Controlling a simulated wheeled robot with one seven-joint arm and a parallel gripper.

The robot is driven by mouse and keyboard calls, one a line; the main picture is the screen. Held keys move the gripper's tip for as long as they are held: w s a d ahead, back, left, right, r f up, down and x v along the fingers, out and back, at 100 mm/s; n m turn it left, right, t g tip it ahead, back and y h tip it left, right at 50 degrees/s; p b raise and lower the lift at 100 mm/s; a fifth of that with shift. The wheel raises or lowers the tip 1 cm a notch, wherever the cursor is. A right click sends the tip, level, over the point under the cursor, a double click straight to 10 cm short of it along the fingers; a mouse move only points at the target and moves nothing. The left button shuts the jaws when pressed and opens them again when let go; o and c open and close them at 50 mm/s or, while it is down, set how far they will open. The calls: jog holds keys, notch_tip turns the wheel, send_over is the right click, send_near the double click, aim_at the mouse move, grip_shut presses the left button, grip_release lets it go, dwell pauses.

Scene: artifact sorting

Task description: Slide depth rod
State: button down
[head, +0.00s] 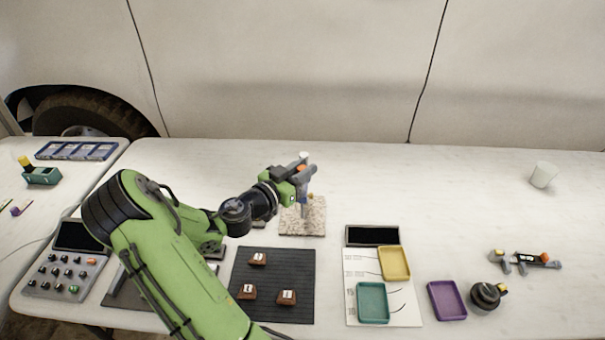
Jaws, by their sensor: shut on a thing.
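My gripper (303,178) is at the end of my green arm, above a speckled stone slab (292,228) at the middle of the table. It is shut on a slim upright rod (304,156), whose pale top shows above the jaws. A small orange part sits beside the rod's top. Grey-blue and yellowish parts show below the jaws, over the slab. I take this to be the depth rod, but the jaws hide its middle. Whether its lower end touches the slab is too small to tell.
A dark mat (300,259) with brown numbered pieces lies in front. Yellow (395,263), teal (373,303) and purple (447,300) trays lie to the right. A caliper-like tool (526,260), a dark round object (485,296) and a white cup (543,174) are farther right. The table's back is clear.

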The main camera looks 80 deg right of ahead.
notch_tip(320, 180, up, 2)
jog(key=shift+r+p, duration=0.25)
jog(key=shift+p, duration=0.05)
jog(key=c, duration=0.9)
grip_release()
jog(key=shift+f, duration=0.1)
jog(key=v, duration=1.6)
